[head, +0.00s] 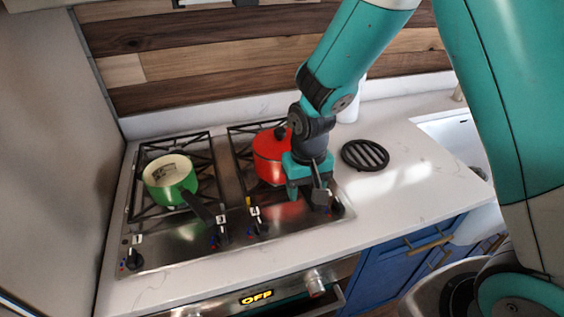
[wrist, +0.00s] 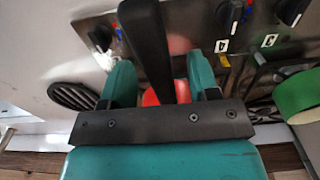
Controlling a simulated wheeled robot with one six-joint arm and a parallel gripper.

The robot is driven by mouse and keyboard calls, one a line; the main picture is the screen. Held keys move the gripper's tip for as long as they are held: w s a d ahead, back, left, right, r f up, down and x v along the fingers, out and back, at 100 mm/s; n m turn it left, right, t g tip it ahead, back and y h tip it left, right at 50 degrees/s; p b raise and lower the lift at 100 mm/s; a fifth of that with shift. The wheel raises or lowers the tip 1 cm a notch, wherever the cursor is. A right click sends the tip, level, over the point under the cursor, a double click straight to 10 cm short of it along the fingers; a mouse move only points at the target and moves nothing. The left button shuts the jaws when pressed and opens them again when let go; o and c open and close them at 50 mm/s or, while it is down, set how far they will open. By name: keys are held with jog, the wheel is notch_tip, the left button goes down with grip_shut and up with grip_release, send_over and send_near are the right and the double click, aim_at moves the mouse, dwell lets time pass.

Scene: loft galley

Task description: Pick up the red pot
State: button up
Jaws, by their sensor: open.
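The red pot (head: 268,157) with a dark lid knob sits on the right burner of the stove, partly hidden behind my gripper in the head view. My gripper (head: 308,190) points down at the pot's right front side. In the wrist view my gripper (wrist: 160,70) has its two teal fingers apart. A long black handle (wrist: 147,40) runs between them, and a patch of the red pot (wrist: 180,92) shows beside it. The handle appears to be the pot's. I cannot tell whether a finger touches it.
A green pot (head: 171,181) with a black handle stands on the left burner. A round black trivet (head: 365,155) lies on the white counter, right of the stove. Control knobs (head: 133,259) line the stove's front. A sink (head: 450,140) is at the right.

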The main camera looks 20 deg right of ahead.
jog(key=shift+f, duration=0.15)
grip_shut()
